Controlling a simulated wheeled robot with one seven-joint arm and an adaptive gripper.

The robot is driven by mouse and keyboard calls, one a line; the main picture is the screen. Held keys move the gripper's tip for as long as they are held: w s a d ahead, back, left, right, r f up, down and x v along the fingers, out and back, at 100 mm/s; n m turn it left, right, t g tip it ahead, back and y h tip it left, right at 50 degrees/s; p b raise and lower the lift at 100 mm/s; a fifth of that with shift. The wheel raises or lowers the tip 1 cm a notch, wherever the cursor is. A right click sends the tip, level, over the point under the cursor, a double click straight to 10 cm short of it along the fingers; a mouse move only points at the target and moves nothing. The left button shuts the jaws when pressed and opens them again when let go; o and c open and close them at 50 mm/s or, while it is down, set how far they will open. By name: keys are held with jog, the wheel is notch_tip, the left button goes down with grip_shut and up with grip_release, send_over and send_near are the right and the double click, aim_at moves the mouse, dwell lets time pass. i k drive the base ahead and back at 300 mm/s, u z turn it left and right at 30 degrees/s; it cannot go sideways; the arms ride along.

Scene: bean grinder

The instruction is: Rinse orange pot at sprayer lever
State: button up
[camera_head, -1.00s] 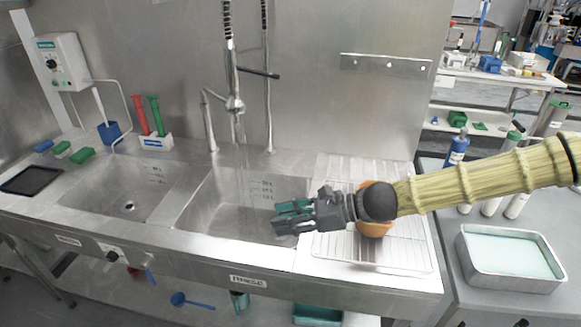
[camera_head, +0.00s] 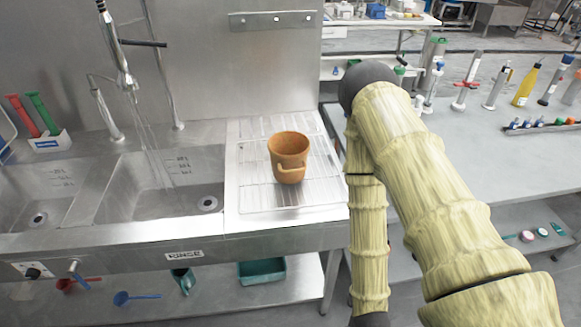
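The orange pot (camera_head: 289,158) stands upright on the wire drying rack (camera_head: 252,190), right of the sink basins. Its handle faces the front. The sprayer (camera_head: 122,70) hangs over the rinse basin (camera_head: 150,205) at the left, and a stream runs down from it. A dark lever (camera_head: 143,43) sticks out to the right beside the sprayer hose. My arm fills the right side, bent downward, and its end drops below the bottom edge. My gripper is out of the picture, and nothing of my arm touches the pot.
A caddy (camera_head: 48,141) with a red and a green brush stands at the far left. A teal bin (camera_head: 262,271) and blue ladle (camera_head: 135,298) lie on the lower shelf. A grey side bench (camera_head: 460,150) with bottles stands at the right.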

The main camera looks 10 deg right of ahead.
aim_at(126, 42)
jog(key=k, duration=0.35)
jog(key=u, duration=1.95)
jog(key=i, duration=1.4)
jog(key=z, duration=2.65)
